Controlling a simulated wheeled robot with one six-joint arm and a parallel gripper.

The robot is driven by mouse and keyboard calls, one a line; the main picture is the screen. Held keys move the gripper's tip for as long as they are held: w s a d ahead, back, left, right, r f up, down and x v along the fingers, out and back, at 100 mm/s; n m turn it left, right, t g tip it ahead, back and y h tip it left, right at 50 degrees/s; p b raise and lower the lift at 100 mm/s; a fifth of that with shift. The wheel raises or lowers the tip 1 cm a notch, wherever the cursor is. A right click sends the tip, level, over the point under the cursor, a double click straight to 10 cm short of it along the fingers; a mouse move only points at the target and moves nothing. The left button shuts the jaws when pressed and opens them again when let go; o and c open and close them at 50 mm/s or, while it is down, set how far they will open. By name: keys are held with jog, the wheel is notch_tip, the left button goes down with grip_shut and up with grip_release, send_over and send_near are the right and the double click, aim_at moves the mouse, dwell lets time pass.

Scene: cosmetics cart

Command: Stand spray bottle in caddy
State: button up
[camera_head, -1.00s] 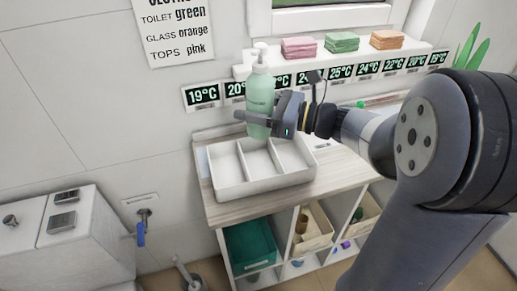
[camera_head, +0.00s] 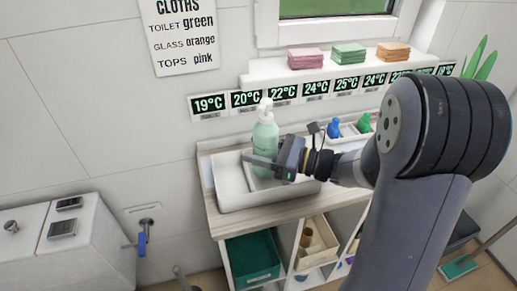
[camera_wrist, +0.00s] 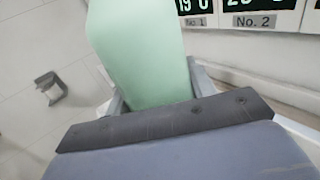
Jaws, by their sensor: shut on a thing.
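The pale green spray bottle (camera_head: 265,136) with a white pump top is upright in the head view. My gripper (camera_head: 262,165) is shut around its lower part. The green body also fills the top middle of the wrist view (camera_wrist: 140,50), between the two fingers. The white caddy (camera_head: 240,199) with divided compartments sits on the wooden cart top. The bottle's lower end is down at the caddy, apparently within a middle compartment. My gripper hides part of the caddy, and I cannot tell whether the bottle touches its floor.
The cart top (camera_head: 222,225) is wooden, with bins below, including a green bin (camera_head: 252,256). Blue and green small bottles (camera_head: 334,128) stand in a tray at the back right. Folded cloths (camera_head: 306,58) lie on the shelf above a row of temperature labels.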

jog(key=shift+f+b, duration=0.45)
jog(key=shift+f, duration=0.15)
jog(key=o, duration=1.3)
jog(key=shift+s+f, duration=0.1)
jog(key=shift+f, duration=0.05)
jog(key=shift+r+p, duration=0.45)
jog(key=shift+r, duration=0.05)
jog(key=v, duration=1.2)
jog(key=shift+r, duration=0.3)
